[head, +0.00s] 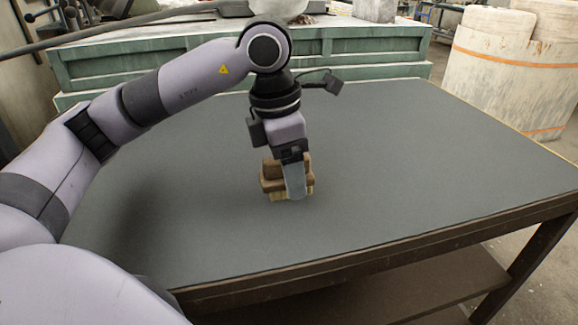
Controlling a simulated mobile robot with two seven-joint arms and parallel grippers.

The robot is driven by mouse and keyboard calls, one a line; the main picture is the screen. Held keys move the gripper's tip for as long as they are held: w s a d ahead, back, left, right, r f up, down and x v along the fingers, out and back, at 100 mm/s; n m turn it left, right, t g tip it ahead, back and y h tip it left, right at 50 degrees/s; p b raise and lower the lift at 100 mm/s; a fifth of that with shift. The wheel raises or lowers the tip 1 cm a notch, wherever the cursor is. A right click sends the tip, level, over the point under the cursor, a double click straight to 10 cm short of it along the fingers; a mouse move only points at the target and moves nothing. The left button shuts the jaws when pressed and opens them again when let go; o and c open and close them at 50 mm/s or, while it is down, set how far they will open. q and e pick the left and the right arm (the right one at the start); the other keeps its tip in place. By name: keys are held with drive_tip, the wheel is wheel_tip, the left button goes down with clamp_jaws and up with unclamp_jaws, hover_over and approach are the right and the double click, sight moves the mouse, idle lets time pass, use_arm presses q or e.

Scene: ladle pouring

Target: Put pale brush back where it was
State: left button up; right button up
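The pale brush (270,185) is a small brown wooden block with pale bristles below it. It is upright, bristles down, at or just above the middle of the grey table top; I cannot tell if it touches. My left gripper (290,182) points down over it, with one light grey finger in front of the brush's near side. The other finger is hidden behind the brush, so I cannot tell whether the gripper is closed on it. My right gripper is not in view.
The grey table (420,170) is otherwise bare, with wide free room on both sides of the brush. A green cabinet (375,45) stands behind its far edge. A large pale drum (500,75) with orange bands stands on the floor at the back right.

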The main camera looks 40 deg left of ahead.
use_arm(q)
drive_tip(key=shift+r+p, duration=0.3)
drive_tip(key=r, duration=0.6)
drive_tip(key=s+a+r+p, duration=0.1)
drive_tip(key=r, duration=0.3)
drive_tip(key=shift+s+a+r+p, duration=0.1)
drive_tip(key=shift+r+p, duration=0.1)
drive_tip(key=shift+r, duration=0.2)
drive_tip(key=shift+s+r+p, duration=0.1)
drive_tip(key=shift+r+p, duration=0.05)
drive_tip(key=shift+r, duration=0.25)
